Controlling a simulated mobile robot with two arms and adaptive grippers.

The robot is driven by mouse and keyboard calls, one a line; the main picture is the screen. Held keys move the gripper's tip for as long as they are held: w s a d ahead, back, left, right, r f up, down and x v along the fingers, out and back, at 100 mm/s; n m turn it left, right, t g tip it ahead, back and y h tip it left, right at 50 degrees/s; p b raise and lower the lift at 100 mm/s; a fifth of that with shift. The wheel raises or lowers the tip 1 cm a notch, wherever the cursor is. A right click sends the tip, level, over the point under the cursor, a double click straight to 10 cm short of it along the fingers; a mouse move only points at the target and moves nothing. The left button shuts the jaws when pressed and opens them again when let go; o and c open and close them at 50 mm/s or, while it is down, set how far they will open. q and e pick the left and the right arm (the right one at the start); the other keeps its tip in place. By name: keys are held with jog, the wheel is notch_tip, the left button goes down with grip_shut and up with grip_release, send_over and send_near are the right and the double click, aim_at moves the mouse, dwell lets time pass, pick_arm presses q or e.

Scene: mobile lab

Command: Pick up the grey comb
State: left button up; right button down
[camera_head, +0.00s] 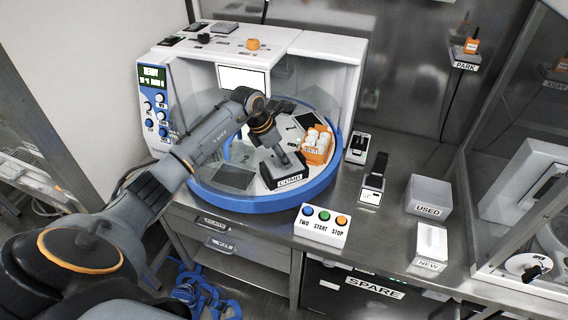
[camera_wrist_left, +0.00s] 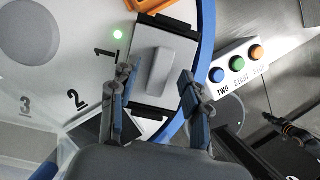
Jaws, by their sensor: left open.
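The grey comb (camera_wrist_left: 161,68) sits in a black holder (camera_wrist_left: 160,20) on the round turntable, in the wrist view. It has a raised grip bar. In the head view the holder, labelled COMB (camera_head: 291,179), stands near the turntable's front edge; the comb there is largely hidden by my gripper. My left gripper (camera_head: 280,158) is open, pointing down over the comb. In the wrist view its fingers (camera_wrist_left: 158,82) lie on either side of the comb's near end, with gaps visible; I cannot tell their exact height.
The turntable has a blue rim (camera_head: 265,204). An orange rack (camera_head: 318,148) with white pieces stands right of the holder. A panel with TWO, START and STOP buttons (camera_head: 322,226) lies in front. USED (camera_head: 429,196) and NEW (camera_head: 431,242) boxes stand right. The machine housing (camera_head: 325,48) rises behind.

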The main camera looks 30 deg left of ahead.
pick_arm(q)
jog(key=shift+w+d+f, duration=0.1)
jog(key=shift+f, duration=0.3)
jog(key=shift+c, duration=0.4)
grip_shut()
